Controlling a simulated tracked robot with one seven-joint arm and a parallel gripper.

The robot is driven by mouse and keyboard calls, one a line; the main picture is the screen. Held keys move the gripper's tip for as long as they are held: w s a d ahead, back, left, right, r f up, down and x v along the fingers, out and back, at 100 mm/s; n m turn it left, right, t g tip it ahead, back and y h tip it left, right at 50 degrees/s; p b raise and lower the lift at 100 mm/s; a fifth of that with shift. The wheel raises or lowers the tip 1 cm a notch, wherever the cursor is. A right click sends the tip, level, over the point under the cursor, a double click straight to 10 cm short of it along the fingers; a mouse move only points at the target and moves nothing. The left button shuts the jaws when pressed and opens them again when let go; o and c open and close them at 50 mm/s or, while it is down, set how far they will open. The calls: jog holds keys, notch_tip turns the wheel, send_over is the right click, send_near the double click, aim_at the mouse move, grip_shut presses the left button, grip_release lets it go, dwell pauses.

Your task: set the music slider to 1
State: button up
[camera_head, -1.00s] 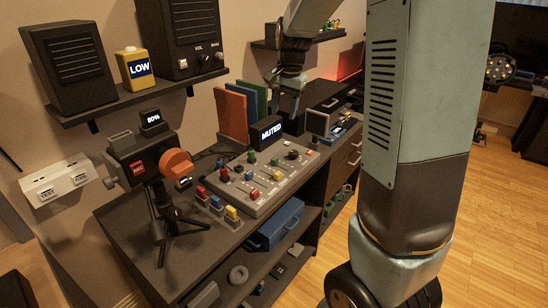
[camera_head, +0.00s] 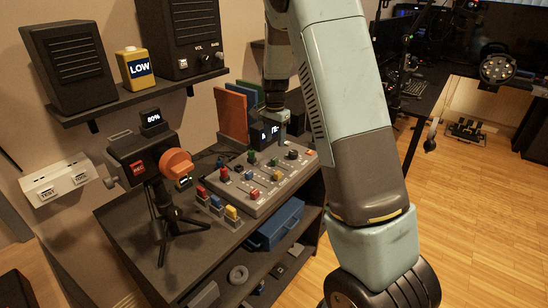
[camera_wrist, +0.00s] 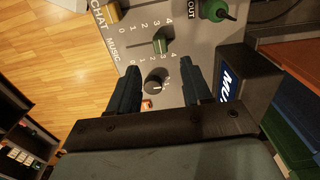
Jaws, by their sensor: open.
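The mixer panel (camera_head: 240,198) lies on the dark desk. The cap lies just beyond the fingertips. In the head view, my gripper (camera_head: 283,118) hangs above the panel's far end.
A black display box (camera_wrist: 247,82) stands close to the right finger. A green OUT plug (camera_wrist: 218,10) and an orange CHAT cap (camera_wrist: 111,12) flank the music row. A camera on a tripod (camera_head: 150,165) stands to the left.

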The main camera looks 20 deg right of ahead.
aim_at(275, 159)
notch_tip(275, 159, down, 8)
jog(key=shift+f, duration=0.25)
grip_shut()
dwell(0.6)
